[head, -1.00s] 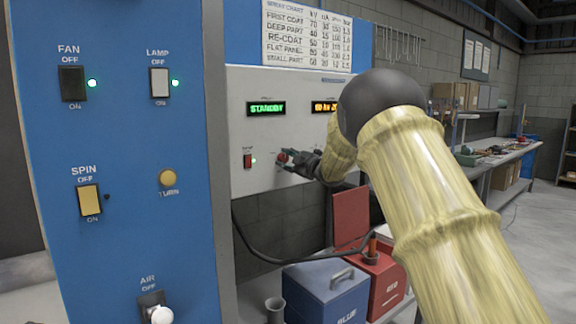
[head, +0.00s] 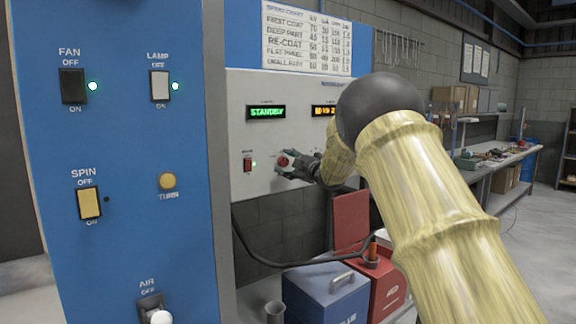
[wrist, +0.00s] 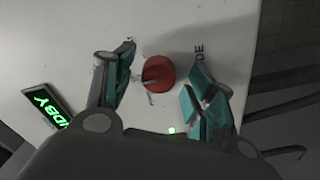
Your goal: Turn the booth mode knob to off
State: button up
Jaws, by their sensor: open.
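The mode knob is a round red knob (wrist: 158,73) on the pale control panel (wrist: 200,25), with a light pointer mark on its left side in the wrist view. Lettering ending in "DE" shows beside it; the smaller position labels are too small to read. My gripper (wrist: 160,85) is open, with one teal-padded finger on each side of the knob and gaps between pads and knob. In the head view my gripper (head: 289,167) is at the panel, and the red knob (head: 283,161) shows partly between its fingers.
A green "STANDBY" display (head: 267,112) and an amber display (head: 323,110) sit above the knob. A red switch (head: 248,163) with a green light is to its left. The blue switch panel (head: 135,220) stands nearer, at left. Blue (head: 325,295) and red (head: 384,280) boxes stand below.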

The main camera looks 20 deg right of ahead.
jog(key=v, duration=1.2)
jog(key=shift+d, duration=0.1)
